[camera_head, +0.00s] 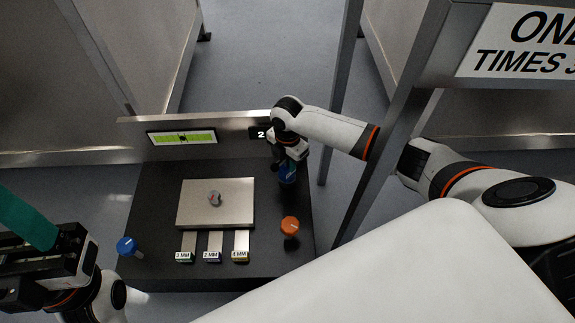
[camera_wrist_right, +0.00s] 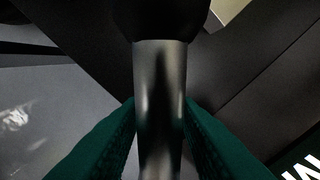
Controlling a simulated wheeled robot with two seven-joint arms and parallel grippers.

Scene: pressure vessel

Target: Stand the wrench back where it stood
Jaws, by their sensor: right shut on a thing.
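My right gripper (camera_head: 287,163) is at the back right of the black bench (camera_head: 160,200), in front of the back panel. In the right wrist view its two green fingers (camera_wrist_right: 160,135) are shut on a smooth metal shaft (camera_wrist_right: 160,90) with a wide black end, which I take to be the wrench. In the head view the arm mostly hides it. A blue piece (camera_head: 287,175) shows just below the fingers; I cannot tell whether it belongs to the wrench. My left gripper (camera_head: 35,225) is at the lower left, away from the bench; its opening is unclear.
A metal plate (camera_head: 235,190) with a small round fitting (camera_head: 214,198) lies mid-bench. Several labelled metal strips (camera_head: 212,243) lie in front. An orange knob (camera_head: 290,226) is at right, a blue knob (camera_head: 127,245) at left. A display (camera_head: 182,138) is on the back panel. A metal post (camera_head: 370,150) stands right.

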